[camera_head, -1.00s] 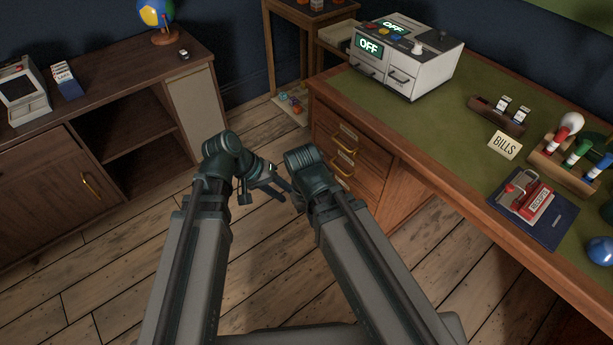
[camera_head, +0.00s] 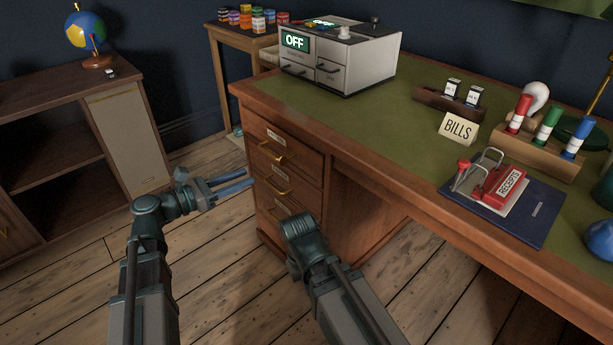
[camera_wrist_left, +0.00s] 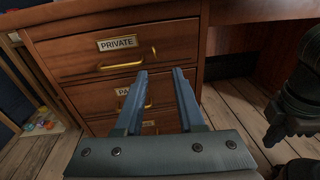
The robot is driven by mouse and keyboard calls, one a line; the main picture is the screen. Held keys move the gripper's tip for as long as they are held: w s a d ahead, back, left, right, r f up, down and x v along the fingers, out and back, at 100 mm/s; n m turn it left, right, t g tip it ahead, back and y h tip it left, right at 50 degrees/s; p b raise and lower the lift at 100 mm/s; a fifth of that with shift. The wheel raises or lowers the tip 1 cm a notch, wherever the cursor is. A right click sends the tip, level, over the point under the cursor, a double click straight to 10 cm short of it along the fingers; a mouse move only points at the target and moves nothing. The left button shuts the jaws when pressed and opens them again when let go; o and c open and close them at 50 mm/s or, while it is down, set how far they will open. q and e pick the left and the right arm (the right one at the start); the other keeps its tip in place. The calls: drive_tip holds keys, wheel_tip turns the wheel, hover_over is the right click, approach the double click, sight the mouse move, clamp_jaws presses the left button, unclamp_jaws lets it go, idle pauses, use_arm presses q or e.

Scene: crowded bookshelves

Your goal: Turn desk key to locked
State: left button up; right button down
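The wooden desk (camera_head: 405,185) has a drawer stack on its left side. The top drawer (camera_wrist_left: 85,55) carries a PRIVATE label (camera_wrist_left: 117,43) and a brass handle (camera_wrist_left: 121,66) in the left wrist view. A small brass key (camera_wrist_left: 153,50) sits at the right of that drawer front, its turn angle too small to read surely. My left gripper (camera_head: 248,179) is open and empty in front of the drawers. Its two fingers (camera_wrist_left: 160,73) point at the drawer fronts, with their tips apart below the key in the left wrist view. My right gripper is hidden behind its own arm.
On the desk stand a white box with an OFF display (camera_head: 365,60), a BILLS sign (camera_head: 458,128), a red RECEIPTS stamp (camera_head: 503,187) on a blue folder and a marker rack. A low cabinet with a globe (camera_head: 86,38) stands left. Wooden floor lies open between.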

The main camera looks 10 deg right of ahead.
sight(284, 157)
use_arm(q)
drive_tip(key=shift+w+f+n+t+b, duration=0.1)
drive_tip(key=shift+w+n+t+b, duration=0.3)
drive_tip(key=shift+n, duration=0.5)
drive_tip(key=x, duration=1.3)
drive_tip(key=shift+w+d+r, duration=0.15)
drive_tip(key=shift+d+r, duration=0.1)
drive_tip(key=shift+d, duration=0.05)
drive_tip(key=shift+c, duration=0.3)
clamp_jaws()
